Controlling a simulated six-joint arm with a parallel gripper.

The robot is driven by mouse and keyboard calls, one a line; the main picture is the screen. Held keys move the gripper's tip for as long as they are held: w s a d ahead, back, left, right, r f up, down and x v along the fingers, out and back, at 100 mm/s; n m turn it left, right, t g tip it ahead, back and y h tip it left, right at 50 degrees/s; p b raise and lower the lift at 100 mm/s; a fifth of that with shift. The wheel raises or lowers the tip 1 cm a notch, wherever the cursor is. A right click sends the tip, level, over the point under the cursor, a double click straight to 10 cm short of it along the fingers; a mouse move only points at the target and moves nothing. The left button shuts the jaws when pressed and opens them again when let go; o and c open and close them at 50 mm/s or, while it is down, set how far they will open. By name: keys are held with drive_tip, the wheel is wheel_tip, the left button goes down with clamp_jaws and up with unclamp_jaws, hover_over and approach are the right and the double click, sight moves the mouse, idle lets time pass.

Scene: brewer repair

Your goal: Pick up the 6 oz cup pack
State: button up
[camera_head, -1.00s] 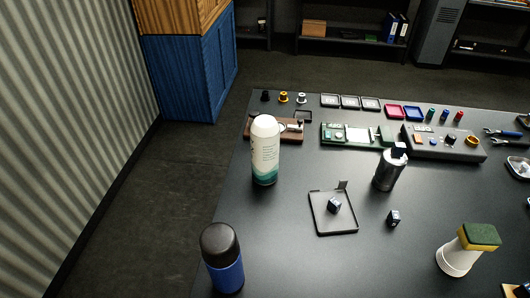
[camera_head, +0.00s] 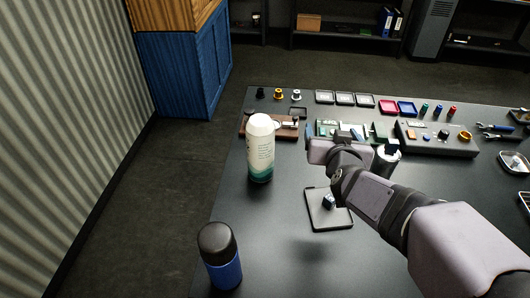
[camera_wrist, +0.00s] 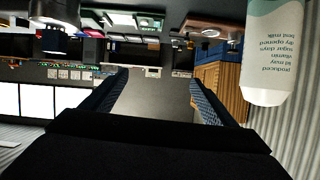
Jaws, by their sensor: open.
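No label reading 6 oz is legible, so I cannot tell which object is the 6 oz cup pack. A small dark blue cube (camera_head: 328,201) with a pale marking sits on a black square tray (camera_head: 318,221). My gripper (camera_head: 345,134) is above the table beyond this tray, near the green circuit board. In the wrist view my gripper (camera_wrist: 158,84) is open, with two dark fingers wide apart and nothing between them. A second small cube seen earlier right of the tray is hidden.
A tall white bottle (camera_head: 260,150) stands left of my gripper and also shows close at the right of the wrist view (camera_wrist: 272,55). A blue bottle (camera_head: 220,258) with a black lid is at the front left. Small parts and trays line the back edge.

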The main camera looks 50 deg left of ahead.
drive_tip(key=s+a+r+n+y, duration=0.1)
drive_tip(key=s+a+r+y, duration=0.15)
drive_tip(key=s+a, duration=0.5)
wheel_tip(320, 180, up, 3)
drive_tip(key=t+b, duration=0.1)
drive_tip(key=t, duration=0.1)
hover_over(259, 139)
drive_tip(key=x, duration=0.3)
drive_tip(key=shift+s+y, duration=0.1)
drive_tip(key=shift+y, duration=0.35)
drive_tip(key=shift+f+p, duration=0.65)
drive_tip(key=shift+f, duration=2.85)
drive_tip(key=shift+p+x, duration=1)
drive_tip(key=shift+x, duration=1.5)
drive_tip(key=shift+r, duration=0.1)
drive_tip(key=shift+c, duration=0.3)
